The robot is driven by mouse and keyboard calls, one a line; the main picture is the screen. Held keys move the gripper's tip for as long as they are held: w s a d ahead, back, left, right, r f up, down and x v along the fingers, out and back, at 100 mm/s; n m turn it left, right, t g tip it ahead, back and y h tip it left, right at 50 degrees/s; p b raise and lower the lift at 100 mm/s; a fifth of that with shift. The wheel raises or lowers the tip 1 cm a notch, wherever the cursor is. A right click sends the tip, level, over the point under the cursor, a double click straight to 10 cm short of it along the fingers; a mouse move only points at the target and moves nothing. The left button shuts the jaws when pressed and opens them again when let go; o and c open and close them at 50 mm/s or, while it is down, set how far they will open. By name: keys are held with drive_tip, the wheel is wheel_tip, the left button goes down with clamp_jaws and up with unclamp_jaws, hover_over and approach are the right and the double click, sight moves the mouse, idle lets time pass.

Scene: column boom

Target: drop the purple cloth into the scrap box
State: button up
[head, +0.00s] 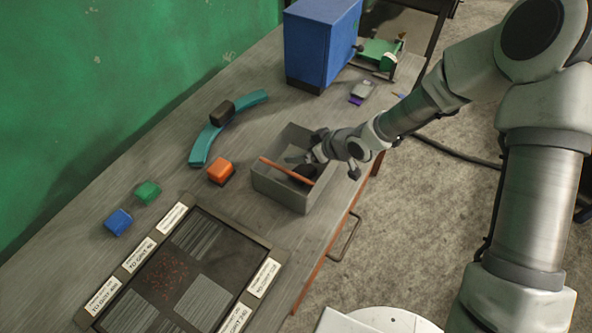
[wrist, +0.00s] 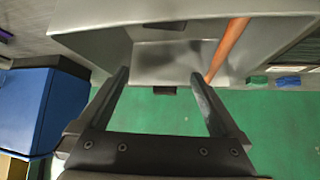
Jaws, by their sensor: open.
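A small purple patch (head: 355,100), perhaps the cloth, lies on the bench beside a small grey item. A second purple bit (head: 400,95) shows near my arm, and purple also shows at the left edge of the wrist view (wrist: 5,35). I cannot tell how they join. The open grey box (head: 277,188), probably the scrap box, stands near the bench's front edge; it fills the top of the wrist view (wrist: 90,42). My gripper (head: 304,162) is open and empty at the box, its fingers (wrist: 160,76) apart. An orange stick (head: 285,169) leans in the box.
A blue cabinet (head: 322,45) stands at the back, with a green device (head: 380,53) beside it. A teal curved piece (head: 198,148) with a dark block, orange, green and blue blocks, and a labelled panel (head: 175,275) occupy the bench. The green wall borders the left.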

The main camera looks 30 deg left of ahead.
drive_tip(key=p+v, duration=0.5)
drive_tip(key=v, duration=1.2)
drive_tip(key=shift+d+p, duration=0.2)
drive_tip(key=shift+p, duration=0.2)
drive_tip(key=shift+s+r, duration=0.1)
